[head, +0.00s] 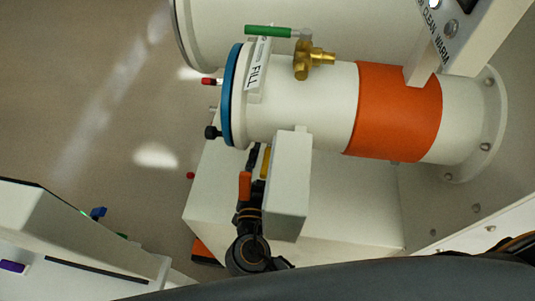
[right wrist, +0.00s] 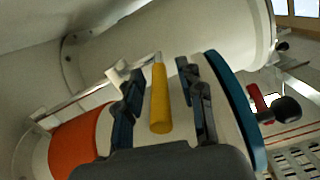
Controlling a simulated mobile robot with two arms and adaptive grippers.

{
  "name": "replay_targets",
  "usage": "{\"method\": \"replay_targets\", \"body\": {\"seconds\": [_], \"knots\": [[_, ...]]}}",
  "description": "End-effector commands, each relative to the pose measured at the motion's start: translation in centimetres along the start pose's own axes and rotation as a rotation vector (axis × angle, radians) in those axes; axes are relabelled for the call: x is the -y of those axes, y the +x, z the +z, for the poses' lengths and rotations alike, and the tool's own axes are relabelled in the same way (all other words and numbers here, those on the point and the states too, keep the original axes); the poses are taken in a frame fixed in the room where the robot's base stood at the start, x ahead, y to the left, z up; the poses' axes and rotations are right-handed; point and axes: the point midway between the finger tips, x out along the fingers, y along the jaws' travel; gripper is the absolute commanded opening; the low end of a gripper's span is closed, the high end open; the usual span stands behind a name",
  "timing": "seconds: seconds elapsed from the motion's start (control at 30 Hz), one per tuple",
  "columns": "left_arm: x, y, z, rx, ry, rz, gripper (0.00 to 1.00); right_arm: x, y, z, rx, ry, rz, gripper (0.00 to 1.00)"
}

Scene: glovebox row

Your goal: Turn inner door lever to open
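A yellow lever (right wrist: 160,98) stands in front of the white cylinder in the right wrist view, near its blue end ring (right wrist: 238,110). In the head view only a short piece of the yellow lever (head: 265,162) shows beside a white box-shaped part. My right gripper (right wrist: 160,85) has its fingers apart, one on each side of the lever, with a visible gap on both sides. In the head view my right gripper (head: 256,158) is below the cylinder, partly hidden by the white box-shaped part. My left gripper is not in view.
The white cylinder (head: 310,105) has an orange band (head: 398,110), a green-handled brass valve (head: 315,58) and a FILL tag (head: 257,72). A black knob (head: 211,132) sticks out at its blue end. A white box-shaped part (head: 288,180) crowds my right gripper. Open floor lies to the left.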

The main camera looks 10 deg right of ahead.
Motion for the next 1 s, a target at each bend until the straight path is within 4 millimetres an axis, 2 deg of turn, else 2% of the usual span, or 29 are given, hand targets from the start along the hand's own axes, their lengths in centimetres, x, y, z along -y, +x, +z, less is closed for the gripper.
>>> {"method": "replay_targets", "body": {"seconds": [0.13,0.23,0.5,0.7,0.83,1.0], "knots": [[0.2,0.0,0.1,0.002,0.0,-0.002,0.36,0.0,-0.5,0.1,0.001,-0.001,0.0,0.38],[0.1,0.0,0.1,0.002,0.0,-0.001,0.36,0.0,-1.8,0.1,0.003,-0.001,-0.002,0.38],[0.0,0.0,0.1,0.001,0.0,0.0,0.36,0.0,-7.6,0.1,0.005,-0.002,-0.002,0.38],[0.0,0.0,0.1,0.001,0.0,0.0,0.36,0.0,-10.8,0.1,0.002,-0.002,-0.001,0.38],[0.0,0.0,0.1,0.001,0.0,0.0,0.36,0.0,-11.8,0.0,0.0,0.0,0.0,0.38],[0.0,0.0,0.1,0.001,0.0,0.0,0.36,0.0,-12.0,0.0,0.0,0.0,0.0,0.38]]}}
